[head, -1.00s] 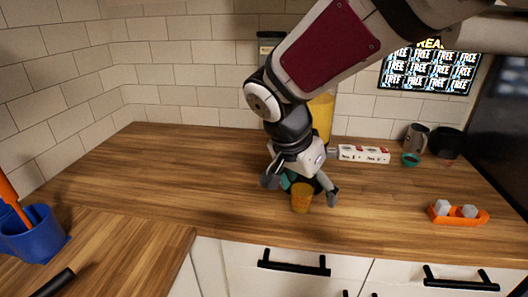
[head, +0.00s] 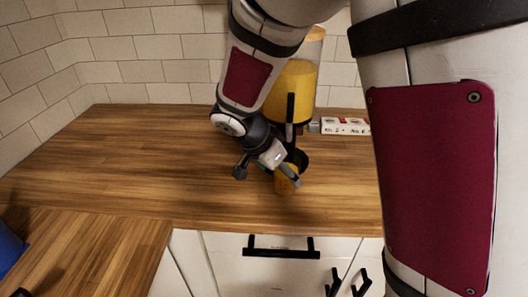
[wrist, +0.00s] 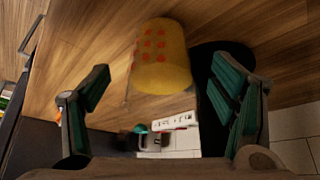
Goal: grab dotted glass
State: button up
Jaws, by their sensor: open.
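The dotted glass (head: 287,180) is a small yellow-orange tumbler on the wooden counter, close to its front edge. In the wrist view the glass (wrist: 160,55) shows red dots on its side and lies ahead of and between my two fingers. My gripper (head: 268,177) is low over the counter, with its fingers spread. In the wrist view my gripper (wrist: 160,70) is open, with a gap between each green-padded finger and the glass. Part of the glass is hidden by my gripper in the head view.
A tall dispenser of yellow liquid (head: 292,90) stands behind my gripper, partly hidden by my arm. A white power strip (head: 345,126) lies to its right. A blue container (head: 8,248) is cut off at the left edge.

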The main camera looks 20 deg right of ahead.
jog(key=shift+x, duration=2.65)
jog(key=shift+a, duration=0.2)
jog(key=c, duration=1.5)
jog(key=shift+a+r, duration=0.1)
jog(key=shift+r, duration=0.15)
